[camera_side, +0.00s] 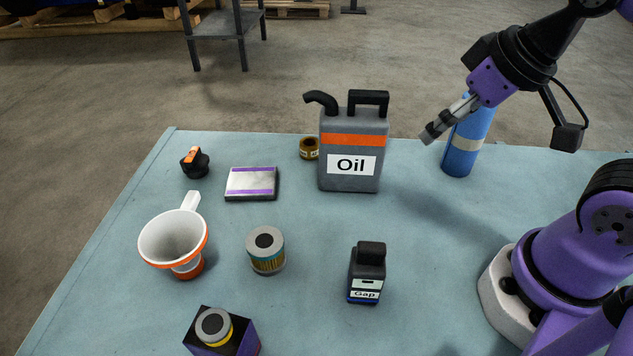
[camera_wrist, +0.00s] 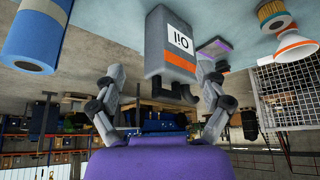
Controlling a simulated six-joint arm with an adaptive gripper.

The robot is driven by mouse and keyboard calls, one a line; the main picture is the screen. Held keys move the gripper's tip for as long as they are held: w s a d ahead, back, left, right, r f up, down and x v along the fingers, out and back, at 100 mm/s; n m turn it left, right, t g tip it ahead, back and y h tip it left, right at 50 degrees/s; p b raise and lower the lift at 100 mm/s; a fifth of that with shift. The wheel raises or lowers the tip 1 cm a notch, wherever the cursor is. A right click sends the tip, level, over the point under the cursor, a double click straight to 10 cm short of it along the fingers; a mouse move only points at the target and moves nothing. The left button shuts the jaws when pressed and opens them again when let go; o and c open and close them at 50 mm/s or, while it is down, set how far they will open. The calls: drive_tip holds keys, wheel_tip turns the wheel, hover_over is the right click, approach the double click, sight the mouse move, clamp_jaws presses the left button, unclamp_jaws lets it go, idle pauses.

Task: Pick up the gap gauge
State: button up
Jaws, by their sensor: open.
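The gap gauge (camera_side: 366,274) is a small dark upright block with a black top and a white "Gap" label. It stands on the near middle part of the blue-green table in the side view. My gripper (camera_side: 434,133) is high above the far right part of the table, well up and behind the gauge, beside a blue cylinder. In the wrist view my gripper (camera_wrist: 160,88) has its two fingers spread wide with nothing between them. The grey oil can shows beyond the fingers there. I do not see the gap gauge in the wrist view.
The oil can (camera_side: 350,158) and blue cylinder (camera_side: 466,143) stand at the back. A white funnel (camera_side: 174,238), a filter (camera_side: 266,250) and a dark box (camera_side: 226,335) are on the left. The table (camera_side: 440,225) is bare right of the gauge.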

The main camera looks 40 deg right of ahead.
drive_tip(key=m+g, duration=0.5)
drive_tip(key=m, duration=0.4)
approach(368, 262)
drive_tip(key=shift+w+d+f, duration=0.4)
drive_tip(key=shift+d+f, duration=0.1)
drive_tip(key=shift+d, duration=0.2)
drive_tip(key=shift+s+a+f+g, duration=0.1)
drive_tip(key=shift+a+f+g, duration=0.05)
drive_tip(key=shift+f+g, duration=0.15)
drive_tip(key=f, duration=0.9)
drive_tip(key=shift+w+a+f, duration=0.15)
drive_tip(key=shift+w+f, duration=0.05)
drive_tip(key=shift+f, duration=0.2)
clamp_jaws()
